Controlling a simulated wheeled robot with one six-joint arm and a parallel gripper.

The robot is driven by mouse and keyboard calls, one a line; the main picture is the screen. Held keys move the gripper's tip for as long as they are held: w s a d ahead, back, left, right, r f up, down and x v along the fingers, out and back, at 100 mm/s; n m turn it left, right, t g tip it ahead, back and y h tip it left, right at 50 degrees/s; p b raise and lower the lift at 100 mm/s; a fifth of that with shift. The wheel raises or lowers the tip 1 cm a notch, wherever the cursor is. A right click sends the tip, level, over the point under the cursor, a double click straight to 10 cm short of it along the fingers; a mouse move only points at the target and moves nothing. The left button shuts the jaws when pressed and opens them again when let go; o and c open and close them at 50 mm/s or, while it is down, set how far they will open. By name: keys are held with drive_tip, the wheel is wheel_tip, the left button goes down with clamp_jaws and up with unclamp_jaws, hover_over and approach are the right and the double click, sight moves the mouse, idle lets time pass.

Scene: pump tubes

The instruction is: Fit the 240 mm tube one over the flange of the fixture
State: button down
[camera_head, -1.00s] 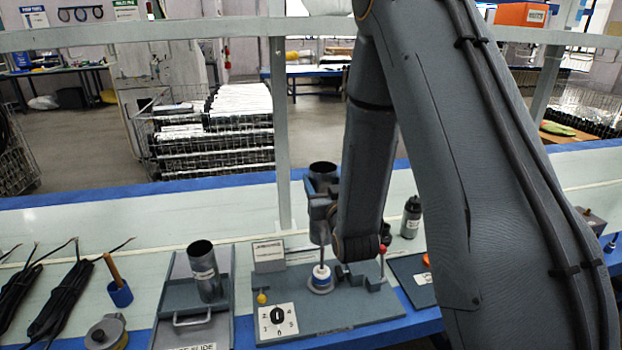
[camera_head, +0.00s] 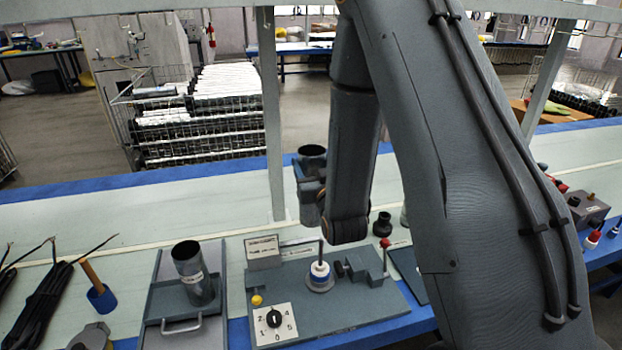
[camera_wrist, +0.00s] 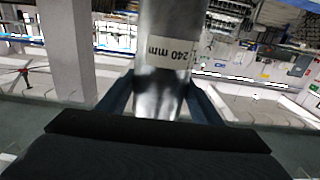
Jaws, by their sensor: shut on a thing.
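The 240 mm tube (camera_head: 311,203) is a grey metal cylinder held upright in my gripper (camera_head: 308,184). Its "240 mm" label shows in the wrist view on the tube (camera_wrist: 160,60), with my gripper's fingers (camera_wrist: 163,100) closed on both sides. The fixture (camera_head: 350,310) is a grey plate on the bench. Its flange (camera_head: 320,277) is a white and blue round piece with a thin upright rod on a grey base. In the head view the tube appears above and slightly left of the rod, apart from it. The wrist view does not show the flange.
Another grey tube (camera_head: 197,285) stands on a slide tray (camera_head: 160,315) left of the fixture. A numbered dial (camera_head: 274,318), a yellow knob (camera_head: 257,300) and a stepped grey block (camera_head: 365,268) sit on the plate. A red-topped post (camera_head: 385,243) stands on the right.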

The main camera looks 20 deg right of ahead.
wheel_tip(320, 180, down, 4)
drive_tip(key=shift+f+b, duration=0.15)
drive_tip(key=shift+b, duration=0.5)
